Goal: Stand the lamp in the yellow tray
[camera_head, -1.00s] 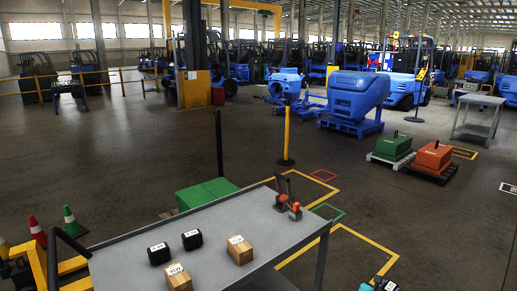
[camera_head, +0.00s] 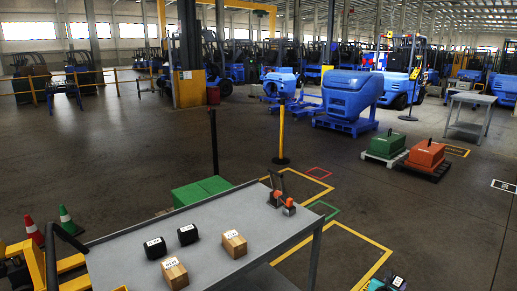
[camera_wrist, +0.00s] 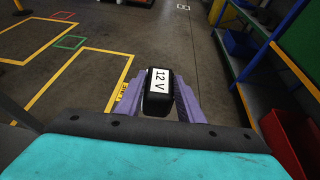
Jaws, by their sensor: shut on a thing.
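My gripper (camera_wrist: 158,88) has purple fingers and is shut on a black block (camera_wrist: 158,105) with a white "12 V" label, held above the floor. In the head view the gripper (camera_head: 386,284) shows only in part at the bottom edge, right of the grey table. I cannot make out a lamp or a yellow tray in either view.
A grey table (camera_head: 205,240) bears two black blocks (camera_head: 155,248), two brown boxes (camera_head: 234,244) and orange-and-black fixtures (camera_head: 282,203). Green and orange weights (camera_head: 426,155) stand on pallets. In the wrist view, shelving (camera_wrist: 240,65) and a red bin (camera_wrist: 290,140) are at right.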

